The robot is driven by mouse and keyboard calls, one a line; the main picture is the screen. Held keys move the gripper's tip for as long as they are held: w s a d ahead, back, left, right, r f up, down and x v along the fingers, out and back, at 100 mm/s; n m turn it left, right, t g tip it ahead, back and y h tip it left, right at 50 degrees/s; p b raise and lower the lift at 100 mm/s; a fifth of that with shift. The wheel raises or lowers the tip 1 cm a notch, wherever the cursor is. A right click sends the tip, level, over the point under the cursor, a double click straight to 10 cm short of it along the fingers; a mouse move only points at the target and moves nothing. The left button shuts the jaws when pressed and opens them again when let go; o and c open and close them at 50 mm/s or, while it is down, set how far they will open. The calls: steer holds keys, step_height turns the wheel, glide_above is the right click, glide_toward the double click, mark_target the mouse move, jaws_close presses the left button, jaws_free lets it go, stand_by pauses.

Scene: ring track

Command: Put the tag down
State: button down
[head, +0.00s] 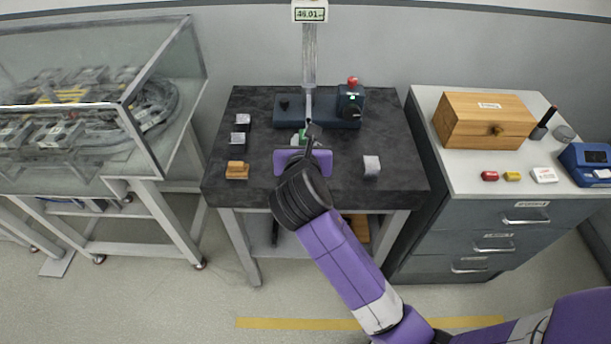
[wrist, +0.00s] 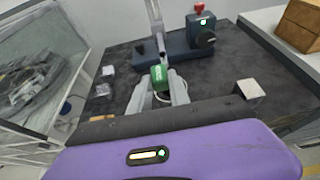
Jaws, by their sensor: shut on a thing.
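The tag is green (wrist: 159,75) and sits between the fingertips of my gripper (wrist: 158,88) in the wrist view. The fingers are shut on it. In the head view a bit of the green tag (head: 300,135) shows past my gripper (head: 307,140), in front of the blue device; the rest is hidden by my wrist. My gripper is over the middle of the dark bench (head: 225,188). I cannot tell whether the tag touches the bench top.
A blue device (head: 318,112) with a red knob and a post stands behind my gripper. Small metal blocks (head: 371,165) and an orange block (head: 237,170) lie on the bench. A glass case (head: 165,65) is left; a drawer cabinet (head: 470,205) with a wooden box (head: 490,120) is right.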

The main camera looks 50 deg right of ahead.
step_height(320, 180, down, 13)
steer(key=shift+r+b, duration=0.1)
steer(key=shift+b, duration=0.6)
steer(key=shift+f, duration=0.2)
steer(key=c, duration=1.2)
jaws_free()
steer(key=shift+c, duration=0.2)
